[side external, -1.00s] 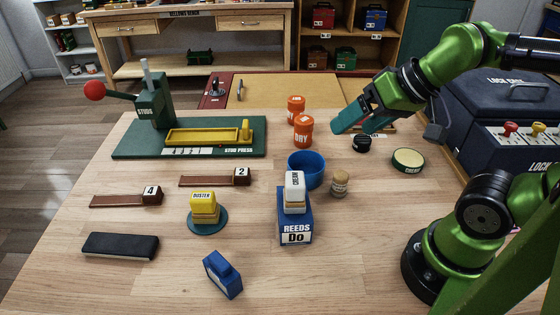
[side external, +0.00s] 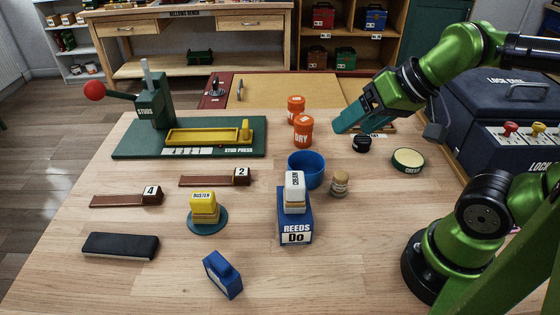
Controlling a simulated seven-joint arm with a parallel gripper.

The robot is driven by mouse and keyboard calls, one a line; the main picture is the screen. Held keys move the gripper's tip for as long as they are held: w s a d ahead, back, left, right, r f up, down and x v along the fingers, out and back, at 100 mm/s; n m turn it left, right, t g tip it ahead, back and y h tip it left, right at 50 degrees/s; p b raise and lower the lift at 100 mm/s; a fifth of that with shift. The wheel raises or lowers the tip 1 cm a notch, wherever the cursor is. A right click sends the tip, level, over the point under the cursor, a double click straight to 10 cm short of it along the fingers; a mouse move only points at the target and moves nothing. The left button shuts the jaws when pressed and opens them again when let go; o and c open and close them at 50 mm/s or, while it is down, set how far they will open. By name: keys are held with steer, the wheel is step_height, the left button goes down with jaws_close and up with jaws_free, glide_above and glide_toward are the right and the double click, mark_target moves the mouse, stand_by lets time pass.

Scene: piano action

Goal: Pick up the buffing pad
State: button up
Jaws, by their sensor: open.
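No label reading buffing pad is legible. A dark, flat, oblong pad (side external: 121,245) lies at the table's front left and could be it. A yellow block marked DUSTER (side external: 203,206) sits on a round teal disc (side external: 209,229). A white block marked CREAM (side external: 295,191) rests on top of the blue REEDS box (side external: 294,227). A small blue block (side external: 223,273) lies at the front. My gripper (side external: 343,126) is open and seems empty, above the table's back right, beside the orange DRY canister and far from these pads. Its fingertips overlap closely in this view.
A blue cup (side external: 306,169), a corked jar (side external: 340,184), orange DRY canisters (side external: 303,131) and a round cream tin (side external: 408,160) stand mid-table. The green stud press (side external: 125,147) is at back left. Two brown strips (side external: 210,181) lie left. Bare wood surrounds the front blocks.

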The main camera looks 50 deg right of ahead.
mark_target(342, 174)
steer(key=w+d+f+n+g+h, duration=0.2)
steer(key=w+d+f+g, duration=0.4)
steer(key=d+f+g, duration=0.1)
steer(key=f, duration=1.6)
steer(key=shift+s+d, duration=0.1)
steer(key=shift+s, duration=0.2)
steer(key=c, duration=1.1)
